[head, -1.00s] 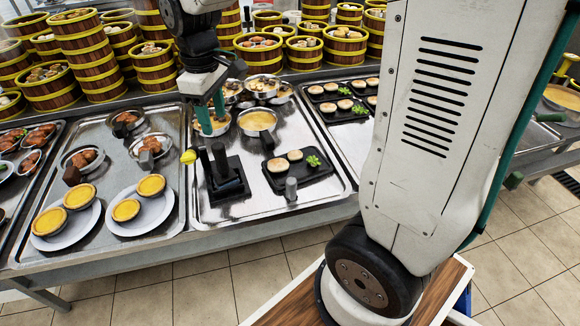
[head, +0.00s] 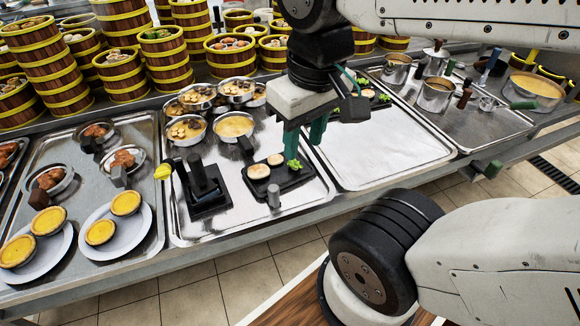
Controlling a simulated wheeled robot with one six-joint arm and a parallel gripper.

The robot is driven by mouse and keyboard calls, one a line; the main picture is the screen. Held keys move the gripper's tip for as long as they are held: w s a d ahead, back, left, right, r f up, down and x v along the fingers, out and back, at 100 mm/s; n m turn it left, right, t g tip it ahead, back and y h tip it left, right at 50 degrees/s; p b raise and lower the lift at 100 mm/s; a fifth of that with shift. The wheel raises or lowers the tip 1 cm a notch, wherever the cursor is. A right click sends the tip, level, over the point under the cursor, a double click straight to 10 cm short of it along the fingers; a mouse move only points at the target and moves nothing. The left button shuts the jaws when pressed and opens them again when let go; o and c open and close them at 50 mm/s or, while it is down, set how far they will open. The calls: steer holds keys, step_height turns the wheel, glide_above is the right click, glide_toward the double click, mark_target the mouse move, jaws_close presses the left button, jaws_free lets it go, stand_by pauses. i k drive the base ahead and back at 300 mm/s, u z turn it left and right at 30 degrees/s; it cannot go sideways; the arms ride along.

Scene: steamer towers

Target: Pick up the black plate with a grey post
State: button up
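The black plate with a grey post (head: 293,181) lies on the middle metal tray. It carries two pale round buns and a green garnish, and its grey post (head: 273,196) stands at the front edge. My gripper (head: 304,143) has two green fingers, spread apart with nothing seen between them. It hangs above and behind the plate's right side, near the garnish. Whether a fingertip touches the plate or garnish is hard to tell.
A black stand with dark posts (head: 208,203) sits left of the plate, near a yellow-tipped item (head: 163,172). Metal pans (head: 234,127) stand behind. The right tray (head: 375,150) is largely bare in front. Bamboo steamers (head: 166,61) tower at the back.

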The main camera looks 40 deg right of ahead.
mark_target(266, 181)
steer(key=z, duration=0.9)
steer(key=k, duration=0.85)
steer(key=u, duration=1.4)
steer(key=i, duration=0.5)
steer(key=z, duration=0.05)
